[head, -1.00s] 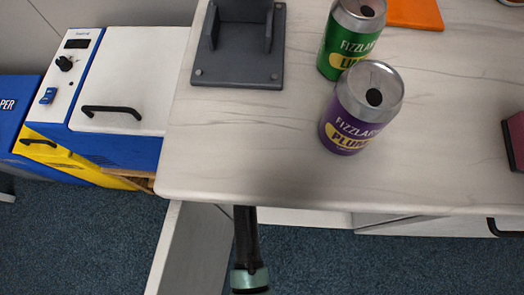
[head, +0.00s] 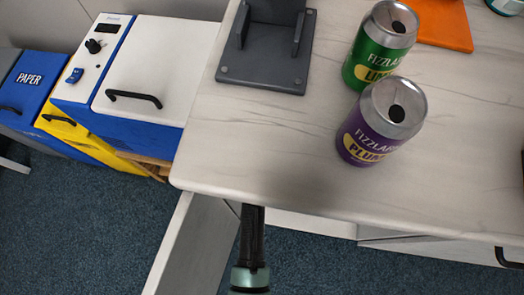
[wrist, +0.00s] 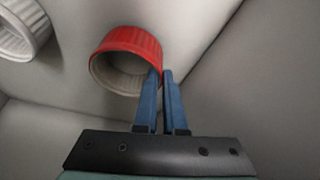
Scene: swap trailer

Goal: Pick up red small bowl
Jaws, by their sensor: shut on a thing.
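The red small bowl (wrist: 128,40) is in the wrist view, a ribbed red outside with a pale inside. It is tilted with its opening facing the camera, inside a pale, walled space that looks like a drawer. My gripper (wrist: 162,74) has two blue fingers close together at the bowl's right rim, pinching its wall. In the head view only my arm shows, reaching down below the counter's front edge; the fingers and the bowl are hidden there.
A white ribbed bowl (wrist: 22,30) is left of the red one. An open drawer (head: 193,240) hangs under the counter (head: 260,150). On top stand a purple can (head: 362,150), a green can (head: 372,62) and a grey stand (head: 262,72).

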